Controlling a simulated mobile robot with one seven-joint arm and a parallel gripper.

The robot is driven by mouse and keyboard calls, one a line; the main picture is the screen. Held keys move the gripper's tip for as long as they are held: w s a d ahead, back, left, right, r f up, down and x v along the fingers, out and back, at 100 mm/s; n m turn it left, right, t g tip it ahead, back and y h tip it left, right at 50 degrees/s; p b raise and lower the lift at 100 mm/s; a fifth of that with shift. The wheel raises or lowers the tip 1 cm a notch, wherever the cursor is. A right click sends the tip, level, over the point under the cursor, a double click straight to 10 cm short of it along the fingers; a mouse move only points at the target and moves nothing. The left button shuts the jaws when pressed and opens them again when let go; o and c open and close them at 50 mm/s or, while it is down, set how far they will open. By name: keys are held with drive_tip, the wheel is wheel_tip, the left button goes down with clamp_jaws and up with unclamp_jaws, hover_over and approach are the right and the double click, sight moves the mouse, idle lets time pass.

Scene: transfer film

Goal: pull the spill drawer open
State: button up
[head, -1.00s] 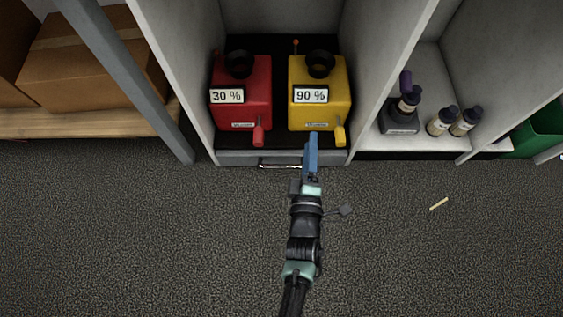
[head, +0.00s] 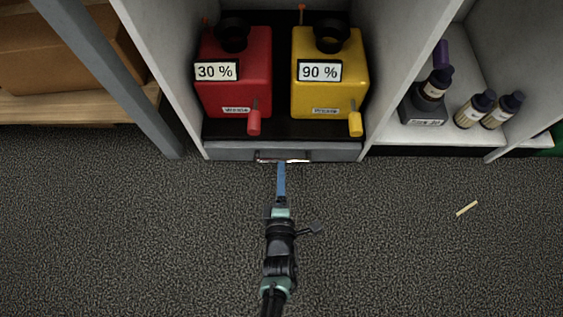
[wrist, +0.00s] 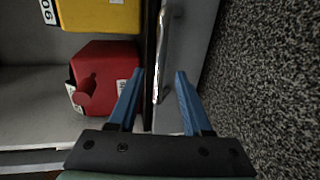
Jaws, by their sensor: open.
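The spill drawer (head: 225,151) is a low grey front under the red and yellow containers. It looks shut. Its metal bar handle (head: 284,160) runs along the middle of the front. My gripper (head: 281,166) points at the handle from the front, with its blue fingers seen nearly edge-on. In the wrist view my gripper (wrist: 158,88) is open, and the handle (wrist: 163,55) runs lengthwise between the lines of the two fingers. The drawer front (wrist: 195,40) lies beside it. I cannot tell whether a finger touches the handle.
A red container (head: 235,80) marked 30 % and a yellow one (head: 328,80) marked 90 % stand above the drawer, with levers at the front. Dark bottles (head: 474,109) stand on the right shelf. A grey post (head: 110,80) is at left. The carpet is clear except for a pale strip (head: 467,208).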

sight(282, 159)
drive_tip(key=shift+b+x, duration=1.4)
drive_tip(key=shift+x, duration=1.25)
drive_tip(key=shift+c, duration=0.2)
clamp_jaws()
